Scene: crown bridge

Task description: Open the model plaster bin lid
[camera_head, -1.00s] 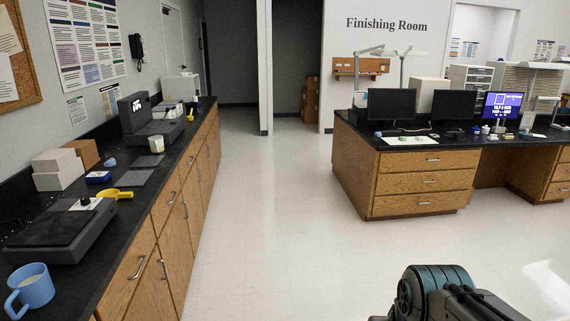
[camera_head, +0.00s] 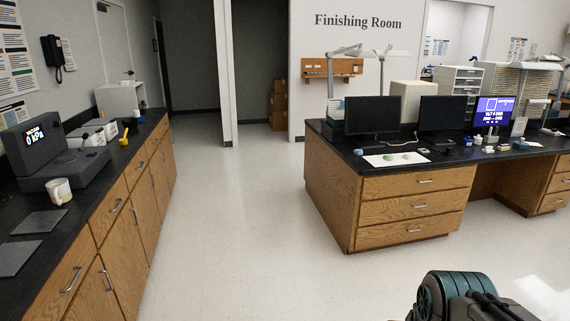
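No model plaster bin or lid can be made out in this view. My arm shows only in part at the bottom right, as a dark teal joint and black links. My gripper is outside the picture, so its state does not show.
A black-topped counter (camera_head: 70,215) with wooden cabinets runs along the left, bearing a dark device with a display (camera_head: 38,140) and a white mug (camera_head: 59,191). A wooden desk (camera_head: 330,190) with monitors (camera_head: 373,115) stands at right. Open pale floor (camera_head: 225,220) lies between them, leading to doorways.

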